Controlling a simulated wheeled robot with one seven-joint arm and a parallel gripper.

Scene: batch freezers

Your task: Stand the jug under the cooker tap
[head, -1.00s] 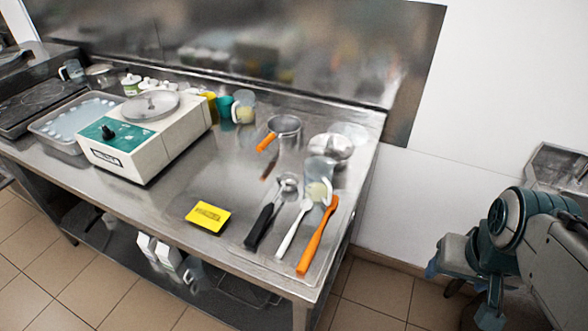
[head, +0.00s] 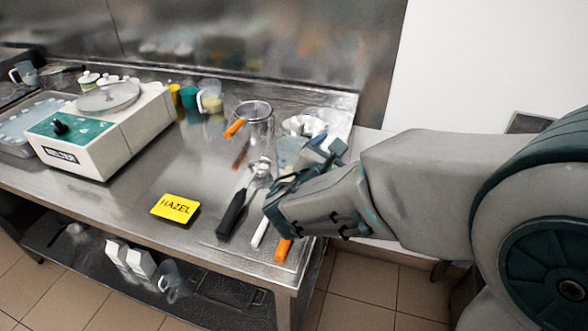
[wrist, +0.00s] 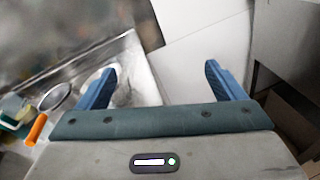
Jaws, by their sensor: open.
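Several jugs show in the head view. A clear jug (head: 290,150) stands at the bench's right end, mostly hidden behind my gripper (head: 302,170). Another jug with yellowish contents (head: 210,97) stands at the back of the bench. One jug (head: 22,73) is at the far left, and one (head: 169,274) is on the lower shelf. I cannot tell which one the task means. I make out no cooker tap. My gripper is open, over the bench's right end. In the wrist view its fingers (wrist: 160,75) are apart with nothing held between them.
A white machine with a green panel (head: 95,130) stands left on the steel bench (head: 120,205). A yellow HAZEL card (head: 175,208), a black-handled scoop (head: 235,210), spatulas and an orange-handled sieve (head: 252,110) lie near my gripper. Mid-bench is mostly clear.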

